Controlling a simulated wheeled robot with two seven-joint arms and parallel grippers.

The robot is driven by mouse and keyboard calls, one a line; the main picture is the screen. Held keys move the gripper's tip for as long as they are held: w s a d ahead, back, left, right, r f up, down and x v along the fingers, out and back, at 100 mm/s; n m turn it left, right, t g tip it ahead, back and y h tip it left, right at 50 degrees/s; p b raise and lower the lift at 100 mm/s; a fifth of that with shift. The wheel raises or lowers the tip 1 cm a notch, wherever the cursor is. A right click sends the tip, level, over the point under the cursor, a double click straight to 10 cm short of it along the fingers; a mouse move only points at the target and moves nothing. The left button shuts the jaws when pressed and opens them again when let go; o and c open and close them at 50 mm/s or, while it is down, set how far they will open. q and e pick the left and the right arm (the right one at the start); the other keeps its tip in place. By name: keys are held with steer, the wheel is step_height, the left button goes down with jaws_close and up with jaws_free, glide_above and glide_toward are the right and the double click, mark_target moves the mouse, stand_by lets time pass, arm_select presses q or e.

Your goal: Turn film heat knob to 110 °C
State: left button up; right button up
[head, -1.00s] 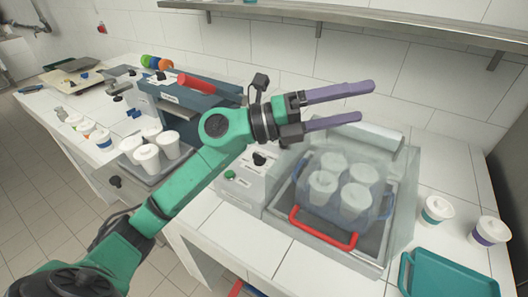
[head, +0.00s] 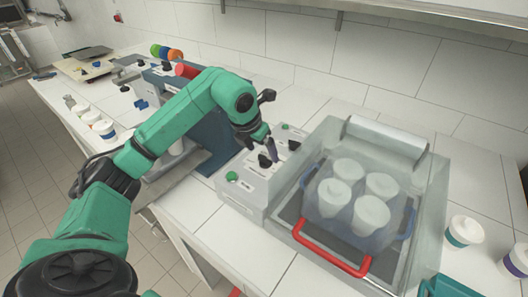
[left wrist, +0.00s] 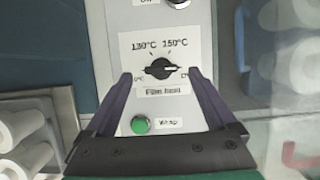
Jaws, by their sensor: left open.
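The film heat knob (left wrist: 159,69) is black and sits on the grey control panel (left wrist: 150,20) of the wrapping unit. Its bar lies nearly level, and marks reading about 130 °C and 150 °C are above it. The side labels are partly hidden by my fingers. My left gripper (left wrist: 160,74) is open, with its purple fingertips on either side of the knob and gaps to it. In the head view the gripper (head: 272,150) is over the panel, and the knob (head: 265,160) shows beside a fingertip. My right gripper is not in view.
A green wrap button (left wrist: 140,125) is below the knob, and another black knob (head: 294,145) is farther back. A clear-lidded tray with a red handle (head: 330,250) and several white cups (head: 345,200) stands to the right. Loose cups (head: 464,231) stand beyond it.

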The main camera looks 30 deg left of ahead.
mark_target(265, 160)
arm_select(q)
steer(key=shift+x, duration=1.35)
steer(key=c, duration=1.4)
